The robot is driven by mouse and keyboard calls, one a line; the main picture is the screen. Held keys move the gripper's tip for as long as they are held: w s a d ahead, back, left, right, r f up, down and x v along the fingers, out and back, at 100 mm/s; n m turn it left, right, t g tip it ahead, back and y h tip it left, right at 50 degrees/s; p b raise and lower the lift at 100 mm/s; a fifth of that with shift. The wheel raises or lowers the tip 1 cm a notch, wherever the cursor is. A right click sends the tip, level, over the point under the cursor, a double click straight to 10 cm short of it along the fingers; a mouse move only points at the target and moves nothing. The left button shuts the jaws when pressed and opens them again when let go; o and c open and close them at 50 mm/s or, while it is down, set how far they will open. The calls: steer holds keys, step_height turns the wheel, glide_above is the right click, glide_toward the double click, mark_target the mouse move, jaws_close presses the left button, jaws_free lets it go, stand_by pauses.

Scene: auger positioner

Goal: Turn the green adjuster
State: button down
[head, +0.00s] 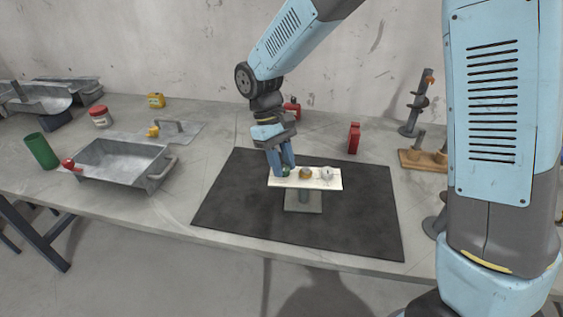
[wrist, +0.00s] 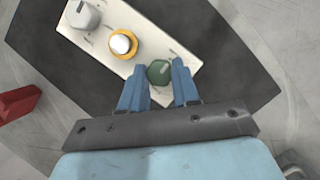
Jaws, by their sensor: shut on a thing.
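The green adjuster (wrist: 159,72) is a round green knob at one end of a white panel (wrist: 190,52). In the head view the green adjuster (head: 286,172) is at the left end of the panel (head: 318,183), partly hidden by my fingers. My gripper (wrist: 160,80) has its blue fingers on either side of the green adjuster and is shut on it. In the head view my gripper (head: 281,170) reaches down to the panel from above. A yellow knob with a white top (wrist: 123,43) is in the middle, and a light grey knob (wrist: 84,16) is at the other end.
The panel stands on a post on a dark mat (head: 240,210). A red object (head: 354,138) stands behind the mat. A metal tray (head: 120,163) and a green cylinder (head: 41,151) are at the left. A wooden stand (head: 420,160) is at the right.

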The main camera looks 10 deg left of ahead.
steer(key=c, duration=0.8)
jaws_free()
steer(key=shift+r, duration=0.15)
steer(key=v, duration=1.3)
steer(key=shift+w+a+r, duration=0.1)
steer(key=shift+w+r, duration=0.05)
steer(key=shift+r, duration=0.05)
steer(key=s+d+r+m+t+y, duration=0.15)
steer(key=d+r, duration=0.25)
steer(key=d, duration=0.5)
steer(key=s+d+r+m+t+y, duration=0.1)
steer(key=s+d+r+m+t, duration=0.15)
steer(key=d, duration=0.75)
steer(key=s+d+m+t, duration=0.1)
steer(key=s+d+m, duration=0.1)
steer(key=d, duration=0.3)
steer(key=s+d+m+t, duration=0.1)
steer(key=s+d+t, duration=0.1)
steer(key=s+d, duration=0.3)
steer(key=s+d+m+t+y, duration=0.1)
steer(key=s+d+m, duration=0.1)
steer(key=s+d, duration=0.2)
steer(key=shift+d+m+t, duration=0.3)
steer(key=shift+d, duration=0.5)
